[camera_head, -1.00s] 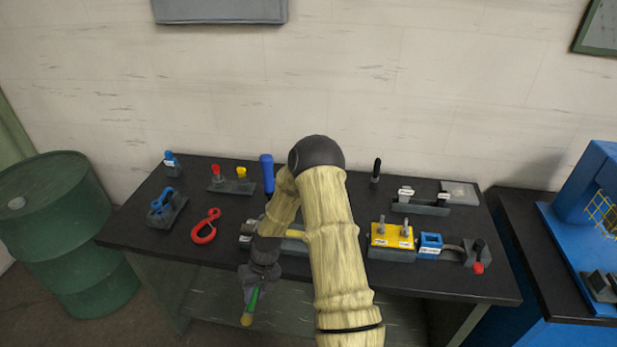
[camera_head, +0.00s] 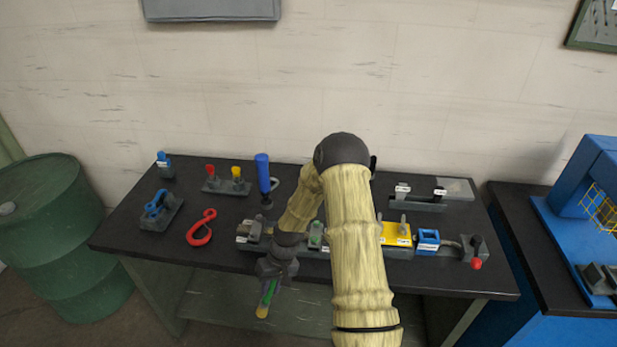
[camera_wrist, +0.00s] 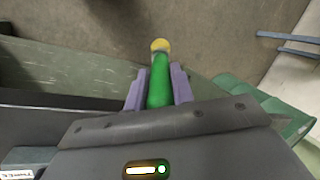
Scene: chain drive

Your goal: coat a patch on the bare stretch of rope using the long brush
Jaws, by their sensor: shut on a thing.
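The long brush, with a green handle (camera_head: 268,291) and a yellow end (camera_head: 262,312), is in my gripper (camera_head: 271,284). It hangs beyond the table's front edge, tilted down. In the wrist view the purple fingers (camera_wrist: 158,92) are shut on the green handle (camera_wrist: 160,88), with the yellow end (camera_wrist: 160,45) sticking out past them. A short, dark cord-like piece (camera_head: 452,243) runs between a blue block and a grey holder at the table's right; I cannot tell whether it is the rope's bare stretch. My arm hides part of the table's middle.
The dark table (camera_head: 120,237) bears a red hook (camera_head: 201,228), a blue shackle-like part (camera_head: 160,202), a blue-handled tool (camera_head: 263,174), a yellow block (camera_head: 397,234), a blue block (camera_head: 428,237) and a red-knobbed holder (camera_head: 475,250). A green drum (camera_head: 55,235) stands left.

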